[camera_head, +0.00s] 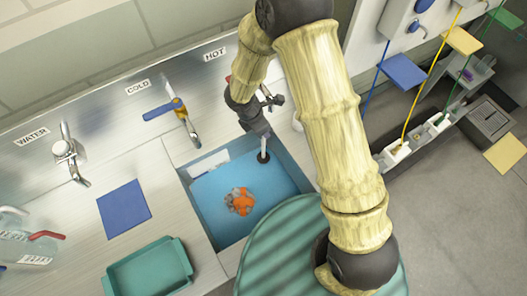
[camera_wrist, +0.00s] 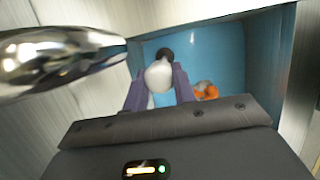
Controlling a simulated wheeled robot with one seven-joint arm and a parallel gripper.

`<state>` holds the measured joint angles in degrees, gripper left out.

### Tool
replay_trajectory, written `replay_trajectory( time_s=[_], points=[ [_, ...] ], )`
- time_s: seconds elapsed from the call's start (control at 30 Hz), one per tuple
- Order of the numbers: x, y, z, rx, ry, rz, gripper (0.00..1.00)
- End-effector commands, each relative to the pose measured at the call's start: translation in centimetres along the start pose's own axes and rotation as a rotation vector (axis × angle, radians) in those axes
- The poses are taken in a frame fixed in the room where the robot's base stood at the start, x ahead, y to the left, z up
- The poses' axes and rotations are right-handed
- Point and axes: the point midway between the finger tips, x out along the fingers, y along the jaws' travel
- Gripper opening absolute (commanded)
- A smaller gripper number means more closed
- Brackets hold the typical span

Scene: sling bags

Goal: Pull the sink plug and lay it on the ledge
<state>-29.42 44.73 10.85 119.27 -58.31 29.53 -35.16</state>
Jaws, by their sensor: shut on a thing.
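The sink plug has a pale upright handle (camera_head: 265,143) and a black round base (camera_head: 263,157). My gripper (camera_head: 264,134) is shut on the handle, above the back of the blue sink (camera_head: 207,218). In the wrist view, the pale handle (camera_wrist: 159,74) stands between the purple fingers of my gripper (camera_wrist: 160,92), and the black base (camera_wrist: 165,54) shows beyond it. I cannot tell whether the base is seated or raised. No surface is marked as the ledge; steel worktop (camera_head: 80,225) lies left of the sink.
An orange and grey lump (camera_head: 240,201) lies in the sink. The cold tap (camera_head: 181,113) stands behind and left; a chrome spout (camera_wrist: 60,62) is close in the wrist view. A blue mat (camera_head: 124,208) and teal tray (camera_head: 150,272) lie left. A ribbed teal round lid (camera_head: 285,240) stands in front.

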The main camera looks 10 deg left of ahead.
Motion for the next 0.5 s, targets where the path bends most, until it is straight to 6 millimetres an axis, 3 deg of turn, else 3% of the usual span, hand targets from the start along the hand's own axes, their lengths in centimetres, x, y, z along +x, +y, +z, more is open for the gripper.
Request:
replay_trajectory(
  time_s=[0.3, 0.5],
  points=[
    [-2.2, 0.0, 0.7, -0.001, 0.000, 0.001, 0.01],
    [-2.2, 0.0, 0.7, -0.001, 0.000, 0.000, 0.01]
  ],
)
